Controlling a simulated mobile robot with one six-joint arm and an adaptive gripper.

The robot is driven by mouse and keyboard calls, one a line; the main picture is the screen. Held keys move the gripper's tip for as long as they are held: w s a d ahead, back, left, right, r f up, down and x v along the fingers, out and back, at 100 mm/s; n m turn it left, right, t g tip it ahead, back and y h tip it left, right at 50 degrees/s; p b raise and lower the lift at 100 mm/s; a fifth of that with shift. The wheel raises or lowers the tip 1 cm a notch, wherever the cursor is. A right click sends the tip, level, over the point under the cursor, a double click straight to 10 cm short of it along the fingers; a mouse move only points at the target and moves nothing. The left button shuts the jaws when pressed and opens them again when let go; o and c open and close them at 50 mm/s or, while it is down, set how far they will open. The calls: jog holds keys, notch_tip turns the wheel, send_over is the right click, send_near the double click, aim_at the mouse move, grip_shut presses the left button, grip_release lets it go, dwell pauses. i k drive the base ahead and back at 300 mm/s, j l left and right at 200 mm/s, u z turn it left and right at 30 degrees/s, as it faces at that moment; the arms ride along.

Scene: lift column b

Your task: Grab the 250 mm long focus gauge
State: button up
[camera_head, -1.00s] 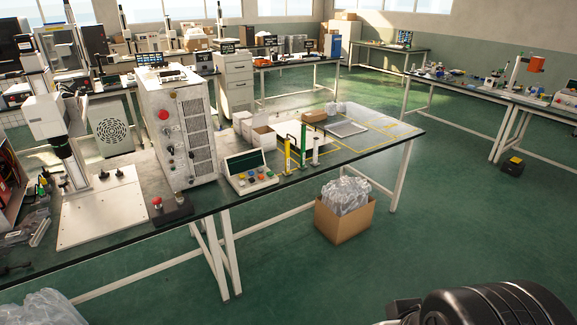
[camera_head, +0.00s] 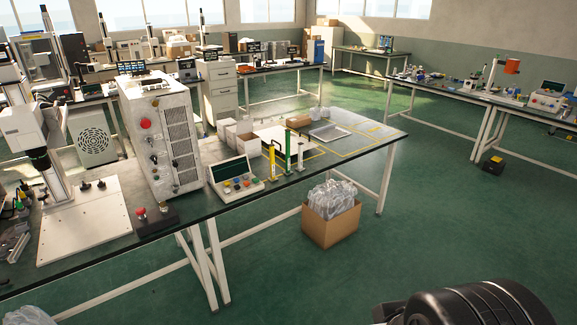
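Three slim upright gauges stand close together near the front edge of the workbench (camera_head: 340,163): a yellow one (camera_head: 272,160), a green one (camera_head: 288,151) and a white one (camera_head: 300,153). The green one looks the tallest. No length marking is legible, so I cannot tell which is 250 mm. A black rounded part of my own arm shows at the bottom right. My gripper's fingers are not in view.
A carton (camera_head: 330,233) stands on the floor below. The green floor (camera_head: 440,225) on the right is clear.

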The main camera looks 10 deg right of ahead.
aim_at(287, 172)
jog(key=i+l+u, duration=0.2)
jog(key=i+u, duration=0.25)
jog(key=i+l+u, duration=0.25)
jog(key=u, duration=0.2)
jog(key=i+l+u, duration=0.45)
jog(key=i+l, duration=0.15)
jog(key=l, duration=0.2)
jog(key=i+l, duration=0.2)
jog(key=l, duration=0.15)
jog(key=i+l+u, duration=0.1)
jog(key=l, duration=0.25)
jog(key=i+l, duration=0.2)
jog(key=l, duration=0.2)
jog(key=i+l, duration=0.15)
jog(key=l, duration=0.2)
jog(key=i+l, duration=0.15)
jog(key=l, duration=0.25)
jog(key=i+l+u, duration=0.1)
jog(key=l, duration=0.25)
jog(key=i, duration=0.1)
